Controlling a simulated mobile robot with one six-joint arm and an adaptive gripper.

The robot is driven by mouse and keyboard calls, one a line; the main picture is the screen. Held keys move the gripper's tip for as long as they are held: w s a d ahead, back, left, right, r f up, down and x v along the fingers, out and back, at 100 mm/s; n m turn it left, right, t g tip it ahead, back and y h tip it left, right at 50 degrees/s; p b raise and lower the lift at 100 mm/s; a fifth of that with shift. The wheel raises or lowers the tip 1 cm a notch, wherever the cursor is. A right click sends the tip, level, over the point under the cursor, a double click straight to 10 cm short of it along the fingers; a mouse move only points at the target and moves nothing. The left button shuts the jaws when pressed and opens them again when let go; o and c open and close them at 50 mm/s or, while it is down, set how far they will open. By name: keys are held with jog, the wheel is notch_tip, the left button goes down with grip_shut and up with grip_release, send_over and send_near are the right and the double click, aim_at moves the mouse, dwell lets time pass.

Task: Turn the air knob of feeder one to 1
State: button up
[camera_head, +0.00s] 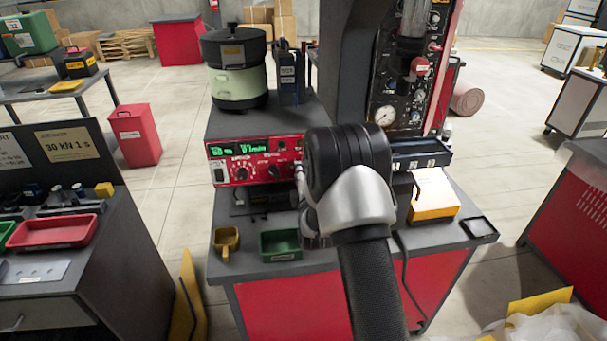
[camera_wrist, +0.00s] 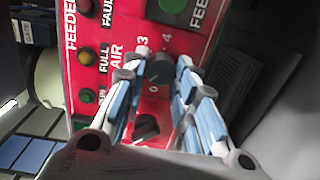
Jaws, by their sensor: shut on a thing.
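In the wrist view the red control panel (camera_wrist: 112,20) fills the upper middle, rotated in the picture, with "FEEDER" and "AIR" printed on it. A dark air knob (camera_wrist: 159,71) stands between the two blue-padded fingers of my gripper (camera_wrist: 162,62). My gripper is shut on this knob, one finger on each side. The marks 3, 4 and 0 show around it; its pointer and the mark 1 cannot be made out. In the head view the red panel (camera_head: 227,175) with green displays sits below the bowl feeder (camera_head: 238,85). My arm hides the gripped knob there.
A second dark knob (camera_wrist: 146,125) lies between the fingers, closer to the palm. Indicator lamps (camera_wrist: 87,57) line the panel. In the head view a green tray (camera_head: 281,246) and a yellow cup (camera_head: 226,240) stand on the bench front. A gauge panel (camera_head: 384,118) rises behind my arm.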

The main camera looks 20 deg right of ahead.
jog(key=o, duration=1.1)
jog(key=v, duration=1.2)
